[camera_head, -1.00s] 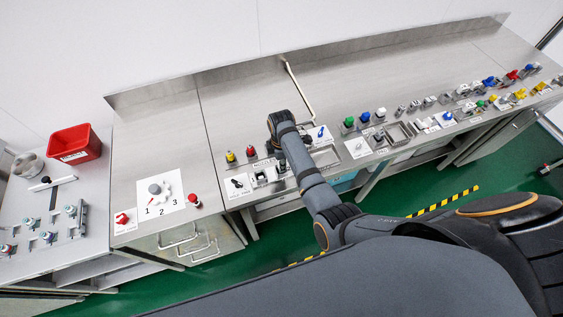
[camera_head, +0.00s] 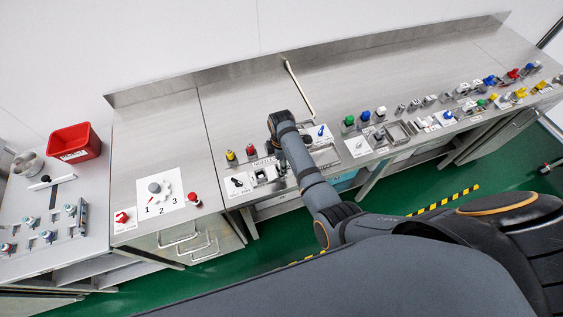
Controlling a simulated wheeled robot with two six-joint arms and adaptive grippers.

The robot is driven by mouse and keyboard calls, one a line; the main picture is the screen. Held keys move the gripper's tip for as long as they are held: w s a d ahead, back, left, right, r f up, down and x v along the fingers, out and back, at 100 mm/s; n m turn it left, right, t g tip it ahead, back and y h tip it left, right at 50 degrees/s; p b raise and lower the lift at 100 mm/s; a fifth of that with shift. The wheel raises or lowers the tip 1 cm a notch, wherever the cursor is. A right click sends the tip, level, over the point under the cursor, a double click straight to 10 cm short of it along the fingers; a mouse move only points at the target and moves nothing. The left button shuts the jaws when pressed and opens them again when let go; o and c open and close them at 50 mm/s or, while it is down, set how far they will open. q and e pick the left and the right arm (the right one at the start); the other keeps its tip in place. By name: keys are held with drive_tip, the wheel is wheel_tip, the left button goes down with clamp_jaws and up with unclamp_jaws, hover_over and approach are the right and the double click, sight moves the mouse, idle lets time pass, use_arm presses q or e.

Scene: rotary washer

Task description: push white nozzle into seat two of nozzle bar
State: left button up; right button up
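A label that seems to read "NOZZLE" (camera_head: 263,162) marks a small station in the middle of the bench. Small grey blocks (camera_head: 262,174) sit just in front of it, perhaps part of the nozzle bar, but its seats are too small to tell apart. A yellow-topped piece (camera_head: 231,157) and a red-topped piece (camera_head: 250,151) stand upright left of the label. I cannot make out the white nozzle. My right arm reaches in from the lower right, its wrist over the station's right side. My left gripper is out of view.
A metal tray (camera_head: 325,156) and a blue-handled switch (camera_head: 321,132) lie right of the wrist. A numbered dial plate (camera_head: 160,190) and a red bin (camera_head: 75,143) are left. The bench behind is largely clear.

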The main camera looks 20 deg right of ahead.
drive_tip(key=shift+r, duration=0.1)
wheel_tip(320, 180, up, 7)
drive_tip(key=shift+r, duration=0.2)
idle(0.4)
